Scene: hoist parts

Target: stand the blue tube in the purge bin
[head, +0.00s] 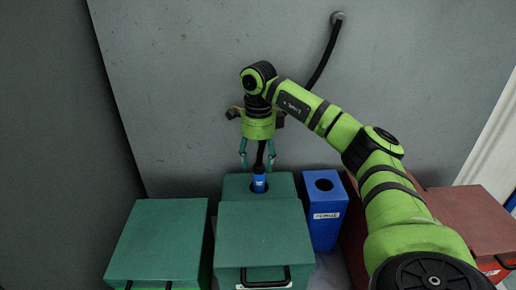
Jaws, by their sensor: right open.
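The blue tube (259,184) shows upright at the middle, over or in the top of a green box (286,186); its lower end is hidden behind the nearer green lid. A black part rises from the tube's top between my fingers. My right gripper (257,157) points down just above the tube, its two teal fingers apart on either side of the black part. I cannot see them touching it. A blue bin (325,215) with a round dark hole in its top stands to the right; its white label is too small to read surely. My left gripper is out of view.
A green lidded box (255,238) with a black handle stands in front of the tube. Another green box (158,240) is at left, and a red box (470,220) at right. A black hose (327,55) hangs from the grey wall (180,90) behind my arm.

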